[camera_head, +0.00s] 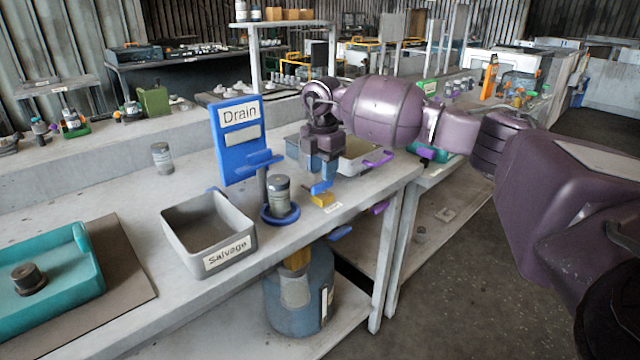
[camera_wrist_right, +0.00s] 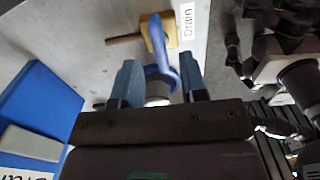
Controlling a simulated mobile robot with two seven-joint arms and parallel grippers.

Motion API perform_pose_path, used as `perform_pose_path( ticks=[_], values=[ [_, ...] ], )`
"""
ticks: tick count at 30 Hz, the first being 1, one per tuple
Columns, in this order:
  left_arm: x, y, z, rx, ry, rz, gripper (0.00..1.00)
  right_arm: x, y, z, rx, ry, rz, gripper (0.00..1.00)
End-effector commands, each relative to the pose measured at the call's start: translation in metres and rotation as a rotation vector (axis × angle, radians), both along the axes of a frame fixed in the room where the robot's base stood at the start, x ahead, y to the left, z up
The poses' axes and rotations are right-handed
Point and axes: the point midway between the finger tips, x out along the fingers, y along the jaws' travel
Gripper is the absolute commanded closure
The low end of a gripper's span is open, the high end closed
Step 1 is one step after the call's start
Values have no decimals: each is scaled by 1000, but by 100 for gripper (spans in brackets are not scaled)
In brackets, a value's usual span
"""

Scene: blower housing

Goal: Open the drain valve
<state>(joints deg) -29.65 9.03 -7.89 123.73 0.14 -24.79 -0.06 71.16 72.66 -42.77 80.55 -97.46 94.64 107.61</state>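The drain valve has a yellow body (camera_head: 323,200) and a blue handle (camera_head: 320,187), and sits near the front table edge beside a small label. In the right wrist view the yellow body (camera_wrist_right: 157,33) and the curved blue handle (camera_wrist_right: 161,62) also show, beside a "Drain" label (camera_wrist_right: 188,22). My right gripper (camera_head: 320,172) points down just above the valve. In the wrist view its fingers (camera_wrist_right: 160,75) are apart, with the lower handle between them. Contact cannot be told. My left gripper is out of view.
A blue "Drain" panel (camera_head: 238,162) stands behind a blue stand holding a grey can (camera_head: 279,198). A grey "Salvage" bin (camera_head: 190,252) is left of the stand. A blue drum (camera_head: 285,318) stands under the table. A teal tray (camera_head: 75,270) is at far left.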

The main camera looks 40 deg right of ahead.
Motion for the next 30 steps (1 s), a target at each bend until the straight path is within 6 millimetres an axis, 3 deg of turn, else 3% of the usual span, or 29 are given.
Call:
perform_pose_path(
  ticks=[1,7,20,28,30],
  values=[
    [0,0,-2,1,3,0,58,0,0,-12,0,6,0,61],
    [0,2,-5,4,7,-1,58,0,0,-32,1,3,-1,61],
    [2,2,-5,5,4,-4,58,0,0,-37,1,-2,0,61],
    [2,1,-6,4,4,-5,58,0,0,-37,1,-1,0,100],
    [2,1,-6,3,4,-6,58,0,0,-37,1,-1,0,100]
  ],
)
